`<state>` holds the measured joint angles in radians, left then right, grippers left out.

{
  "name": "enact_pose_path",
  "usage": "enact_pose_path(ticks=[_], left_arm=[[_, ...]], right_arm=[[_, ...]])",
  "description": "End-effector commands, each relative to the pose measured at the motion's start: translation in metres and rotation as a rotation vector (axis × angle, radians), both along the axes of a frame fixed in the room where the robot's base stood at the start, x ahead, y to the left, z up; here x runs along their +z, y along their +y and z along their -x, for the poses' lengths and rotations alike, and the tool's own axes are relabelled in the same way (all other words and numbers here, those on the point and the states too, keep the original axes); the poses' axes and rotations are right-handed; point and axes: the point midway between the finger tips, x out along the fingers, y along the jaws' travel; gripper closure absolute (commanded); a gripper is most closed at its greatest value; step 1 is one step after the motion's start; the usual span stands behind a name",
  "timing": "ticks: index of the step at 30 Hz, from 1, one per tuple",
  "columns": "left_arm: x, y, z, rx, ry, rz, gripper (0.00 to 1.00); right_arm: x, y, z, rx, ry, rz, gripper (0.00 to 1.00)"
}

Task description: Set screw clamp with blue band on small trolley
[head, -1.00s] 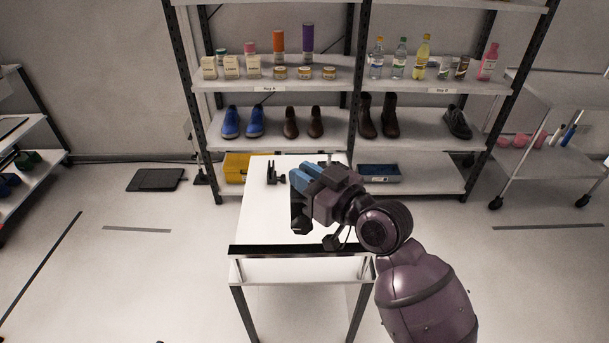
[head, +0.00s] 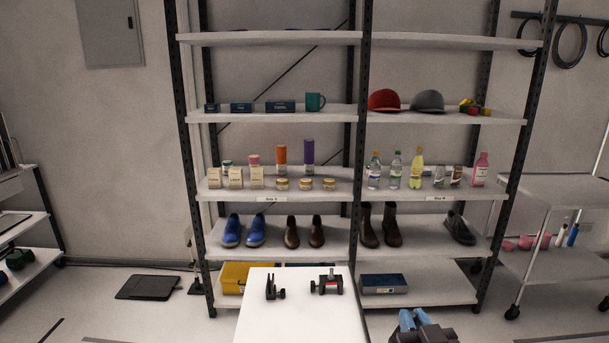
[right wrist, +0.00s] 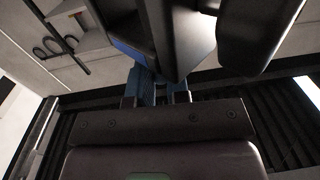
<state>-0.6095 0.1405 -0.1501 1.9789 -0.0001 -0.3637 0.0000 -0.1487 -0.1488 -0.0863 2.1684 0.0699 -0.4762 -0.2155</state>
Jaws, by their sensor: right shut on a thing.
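My right gripper (head: 412,317) shows at the bottom edge of the head view, right of the white table (head: 262,322), with its blue fingers close together. In the right wrist view it is shut on a dark thing (right wrist: 175,35) with a blue strip on its left side, which fits the screw clamp with blue band; its full shape is cut off. Two other dark clamps stand on the table: a plain one (head: 271,290) and one with a red band (head: 328,284). A wheeled trolley (head: 560,190) stands at the right. My left gripper is out of view.
A tall shelf rack (head: 290,190) with bottles, jars, shoes and caps stands behind the table. The trolley's lower shelf holds pink items and small bottles (head: 568,236). Another shelved unit (head: 35,225) is at the left. Floor shows between rack and trolley.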

Motion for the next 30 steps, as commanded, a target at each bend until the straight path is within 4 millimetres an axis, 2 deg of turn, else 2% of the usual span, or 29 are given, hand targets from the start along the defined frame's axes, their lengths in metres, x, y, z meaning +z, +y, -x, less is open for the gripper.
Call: enact_pose_path(ticks=[3, 10, 22, 26, 30], left_arm=[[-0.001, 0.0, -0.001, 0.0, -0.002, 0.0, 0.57], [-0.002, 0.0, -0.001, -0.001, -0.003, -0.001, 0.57], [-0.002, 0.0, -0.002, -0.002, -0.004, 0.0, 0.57], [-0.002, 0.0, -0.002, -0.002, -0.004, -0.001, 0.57], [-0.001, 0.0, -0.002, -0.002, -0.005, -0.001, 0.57]], right_arm=[[-0.022, -0.013, 0.012, -0.039, 0.001, 0.0, 1.0], [-0.039, -0.017, 0.022, -0.055, -0.004, 0.001, 1.0], [-0.036, -0.014, 0.023, -0.038, -0.006, 0.001, 1.0], [-0.027, -0.004, 0.024, 0.013, -0.008, 0.003, 1.0], [-0.012, 0.015, 0.026, 0.107, -0.011, 0.004, 1.0]])
